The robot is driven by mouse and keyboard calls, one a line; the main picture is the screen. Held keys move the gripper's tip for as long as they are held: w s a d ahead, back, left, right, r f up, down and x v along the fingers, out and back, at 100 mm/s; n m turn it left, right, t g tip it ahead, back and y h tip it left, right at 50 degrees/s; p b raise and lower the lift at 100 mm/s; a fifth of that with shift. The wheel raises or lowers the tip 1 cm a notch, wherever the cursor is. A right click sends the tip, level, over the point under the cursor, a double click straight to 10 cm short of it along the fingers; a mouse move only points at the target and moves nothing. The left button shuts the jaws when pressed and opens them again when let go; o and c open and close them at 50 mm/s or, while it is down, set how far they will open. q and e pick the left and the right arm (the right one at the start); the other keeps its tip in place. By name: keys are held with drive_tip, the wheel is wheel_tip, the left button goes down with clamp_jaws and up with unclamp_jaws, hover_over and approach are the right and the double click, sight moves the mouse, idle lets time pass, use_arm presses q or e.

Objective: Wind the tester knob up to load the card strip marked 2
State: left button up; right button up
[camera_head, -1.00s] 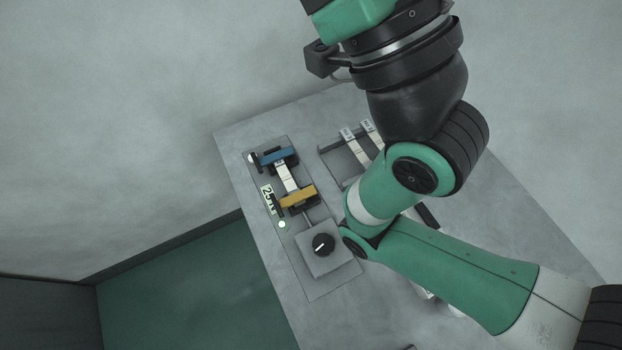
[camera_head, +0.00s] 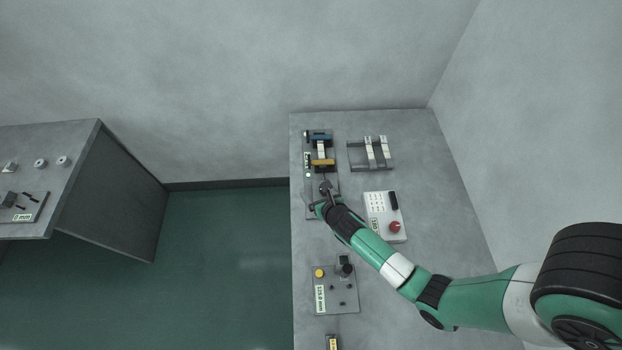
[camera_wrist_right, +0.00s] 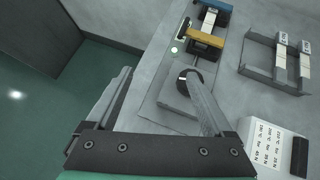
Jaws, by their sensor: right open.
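The tester (camera_head: 309,207) is a long grey plate at the far left of the bench, with a blue clamp (camera_head: 320,138) and a yellow clamp (camera_head: 323,163). A white card strip (camera_head: 321,150) spans between the clamps; its mark is too small to read. The black knob (camera_wrist_right: 183,77) sits on a grey block (camera_wrist_right: 181,101) on the tester plate. My right gripper (camera_wrist_right: 157,73) is open and empty, over the knob end. In the right wrist view its right fingertip overlaps the knob and partly hides it; I cannot tell whether they touch. My left gripper is not in view.
A rack (camera_head: 356,166) with white strips stands right of the tester. A white panel with a red button (camera_head: 395,227) is nearer, beside my right arm. A grey device with a yellow button (camera_head: 320,273) lies in front. Another bench (camera_head: 75,180) stands left across green floor.

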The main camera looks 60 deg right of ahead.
use_arm(q)
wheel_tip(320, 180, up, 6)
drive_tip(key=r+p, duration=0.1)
drive_tip(key=p, duration=0.2)
use_arm(e)
drive_tip(key=s+r+g, duration=0.2)
drive_tip(key=s, duration=0.5)
drive_tip(key=b+x, duration=0.5)
drive_tip(key=x, duration=0.7)
drive_tip(key=shift+w+d+r, duration=0.1)
drive_tip(key=shift+w+r, duration=0.05)
drive_tip(key=shift+r, duration=0.05)
drive_tip(key=shift+w+d+f+b, duration=0.25)
drive_tip(key=shift+b, duration=0.05)
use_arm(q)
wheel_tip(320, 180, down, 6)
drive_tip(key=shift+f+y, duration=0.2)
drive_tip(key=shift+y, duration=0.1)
use_arm(e)
drive_tip(key=shift+c, duration=0.3)
clamp_jaws()
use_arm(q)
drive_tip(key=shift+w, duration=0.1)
use_arm(e)
drive_tip(key=shift+m, duration=0.3)
